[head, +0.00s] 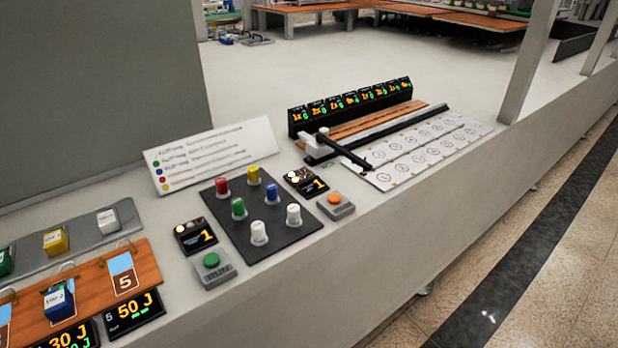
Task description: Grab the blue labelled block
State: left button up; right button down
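The blue labelled block (59,303) stands at the lower left of the head view, on an orange-brown wooden board (92,290). It has a white label with dark writing, which seems to read "100 J". A black display with "30 J" is in front of it, cut by the bottom edge. Neither of my grippers shows in the head view.
A grey tray (84,238) behind the board holds a yellow block (55,241), a white block (108,221) and a green block (6,262). A black panel (283,235) with coloured knobs, a green button (212,261) and a gantry (345,150) stand to the right.

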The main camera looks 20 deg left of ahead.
aim_at(58, 303)
jog(key=k+u, duration=0.1)
jog(key=u, duration=0.35)
jog(key=j+u, duration=0.15)
jog(key=u, duration=0.3)
jog(key=k+j+u, duration=0.1)
jog(key=u, duration=0.35)
jog(key=j+u, duration=0.15)
jog(key=u, duration=0.3)
